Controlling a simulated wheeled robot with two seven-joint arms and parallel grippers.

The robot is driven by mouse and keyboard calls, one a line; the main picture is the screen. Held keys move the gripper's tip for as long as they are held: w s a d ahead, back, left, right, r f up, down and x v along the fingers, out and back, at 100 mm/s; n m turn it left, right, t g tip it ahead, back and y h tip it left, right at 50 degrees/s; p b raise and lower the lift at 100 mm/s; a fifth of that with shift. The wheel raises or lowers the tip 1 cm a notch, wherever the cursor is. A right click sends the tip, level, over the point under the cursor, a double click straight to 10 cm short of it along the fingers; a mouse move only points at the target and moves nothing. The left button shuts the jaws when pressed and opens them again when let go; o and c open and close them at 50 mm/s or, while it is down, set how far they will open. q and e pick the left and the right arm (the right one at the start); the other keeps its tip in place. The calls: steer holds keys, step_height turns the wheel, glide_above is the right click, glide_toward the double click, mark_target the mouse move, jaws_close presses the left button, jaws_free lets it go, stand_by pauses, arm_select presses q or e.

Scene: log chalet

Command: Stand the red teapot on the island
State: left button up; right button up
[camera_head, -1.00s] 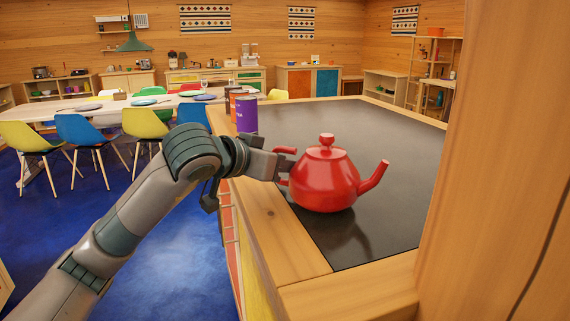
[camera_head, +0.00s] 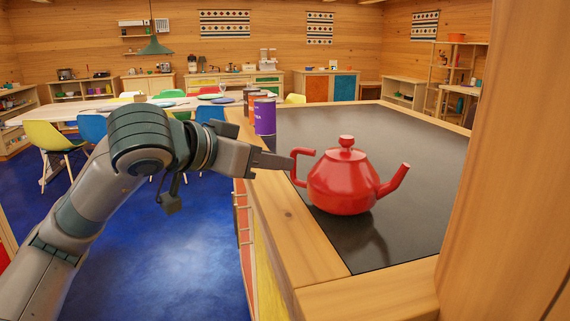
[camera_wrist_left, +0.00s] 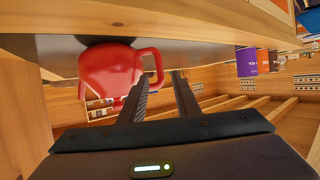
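The red teapot (camera_head: 342,184) stands upright on the dark top of the island (camera_head: 400,135), near its left front edge. Its handle points left toward my left gripper and its spout points right. My left gripper (camera_head: 290,162) is at the handle, with its fingertips close beside it. In the left wrist view, which is upside down, the fingers (camera_wrist_left: 164,74) are spread apart and the teapot (camera_wrist_left: 108,70) shows beyond them. The handle's outer bend lies near the fingertips; I cannot tell if they touch. My right gripper is not in view.
Several canisters, one purple (camera_head: 265,116), stand on the island's left edge behind the gripper. A wooden post (camera_head: 505,170) rises at the right front. The island top behind the teapot is clear. A dining table with chairs (camera_head: 50,140) is at the far left.

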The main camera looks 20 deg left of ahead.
arm_select(q)
steer(key=shift+s+a+r, duration=0.25)
steer(key=shift+s+r, duration=0.05)
steer(key=shift+s, duration=0.3)
steer(key=shift+f, duration=0.1)
